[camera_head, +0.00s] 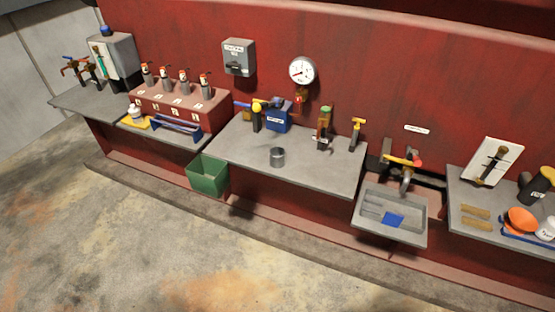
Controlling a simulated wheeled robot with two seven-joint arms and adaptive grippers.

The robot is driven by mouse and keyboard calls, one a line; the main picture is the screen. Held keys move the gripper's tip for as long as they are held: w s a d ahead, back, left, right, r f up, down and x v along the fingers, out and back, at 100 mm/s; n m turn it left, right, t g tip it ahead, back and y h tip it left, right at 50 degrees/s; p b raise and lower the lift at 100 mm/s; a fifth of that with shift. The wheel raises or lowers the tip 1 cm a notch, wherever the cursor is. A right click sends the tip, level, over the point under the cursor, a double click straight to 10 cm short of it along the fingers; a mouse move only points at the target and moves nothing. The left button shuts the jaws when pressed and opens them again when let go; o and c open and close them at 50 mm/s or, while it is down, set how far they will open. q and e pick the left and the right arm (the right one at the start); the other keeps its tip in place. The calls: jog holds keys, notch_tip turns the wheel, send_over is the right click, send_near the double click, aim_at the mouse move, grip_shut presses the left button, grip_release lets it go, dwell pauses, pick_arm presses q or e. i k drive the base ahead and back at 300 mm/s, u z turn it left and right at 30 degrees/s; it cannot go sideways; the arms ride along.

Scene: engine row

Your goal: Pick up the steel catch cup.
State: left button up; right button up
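The steel catch cup (277,157) is a small grey open-topped cylinder. It stands upright near the front edge of the middle grey shelf (235,150), with bare shelf on both sides of it. Nothing touches it. Neither of my grippers shows in the head view.
Behind the cup are a blue box (279,118), a yellow-knobbed fitting (257,115) and a green-topped fitting (324,128). A green bin (208,175) stands below the shelf's left end. A grey tray (390,214) sits to the right. The floor in front is clear.

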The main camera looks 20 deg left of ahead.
aim_at(276, 154)
jog(key=k, duration=1.3)
jog(key=u, duration=0.7)
jog(key=i, duration=0.65)
jog(key=u, duration=1.35)
jog(key=i, duration=0.95)
jog(key=u, duration=0.2)
jog(key=i, duration=1.25)
jog(key=z, duration=0.85)
jog(key=i, duration=0.8)
jog(key=z, duration=1)
